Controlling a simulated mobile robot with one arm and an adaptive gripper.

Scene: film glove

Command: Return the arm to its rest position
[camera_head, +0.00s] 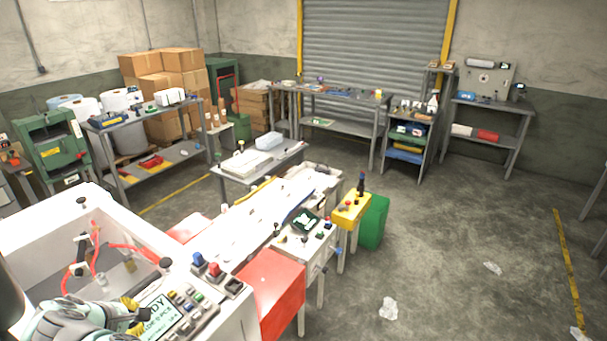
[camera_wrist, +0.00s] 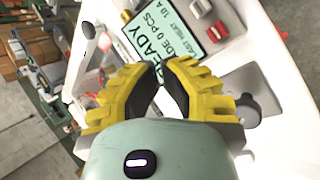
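My gripper (camera_wrist: 157,72) has yellow ribbed fingers with black inner pads. In the wrist view its fingertips come together, with nothing visible held between them. It is in front of the white machine's green display (camera_wrist: 172,38), which reads READY and 0 PCS; the fingers cover part of the text. In the head view my gripper (camera_head: 134,315) is at the lower left, beside the display (camera_head: 160,316). The white machine (camera_head: 225,318) has an open-topped bay with red tubes (camera_head: 96,243). Whether the fingertips touch the panel I cannot tell.
Blue and red knobs (camera_head: 206,266) stand up from the machine top. A red-sided table (camera_head: 272,283) adjoins it, with a yellow box (camera_head: 351,208) and green bin (camera_head: 374,222) beyond. The concrete floor (camera_head: 450,260) at right is mostly clear, with a few scraps.

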